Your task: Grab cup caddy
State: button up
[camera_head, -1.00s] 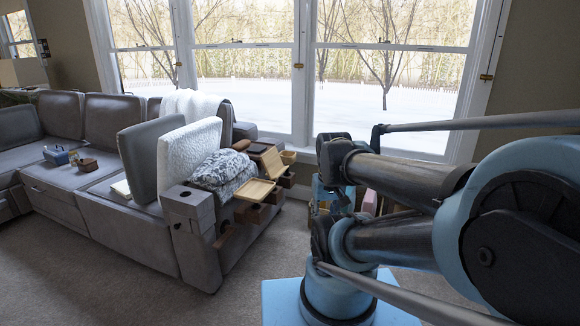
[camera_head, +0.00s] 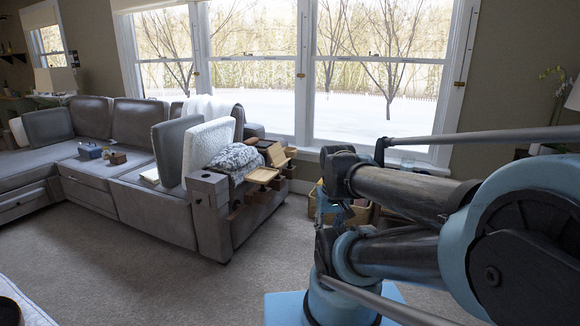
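I cannot tell for sure which thing is the cup caddy. A small brown wooden holder-like item (camera_head: 117,157) sits on the grey sofa's seat, beside a small blue-grey box (camera_head: 90,152). A grey block with a dark round recess on top (camera_head: 208,187) stands at the sofa's near front corner. All are well to the left of my arm, and no part of me touches them. My folded arm fills the right side of the view. I cannot make out my gripper in it.
The grey sofa (camera_head: 125,205) runs along the left, with cushions, a patterned pillow (camera_head: 234,159) and wooden trays (camera_head: 263,175) at its right end. A wooden crate (camera_head: 357,214) is partly behind my arm. Carpet (camera_head: 150,275) is clear in front. A white-edged surface (camera_head: 25,303) enters at lower left.

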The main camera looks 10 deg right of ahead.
aim_at(289, 162)
jog(key=z, duration=0.55)
jog(key=i, duration=1.6)
jog(key=u, duration=0.2)
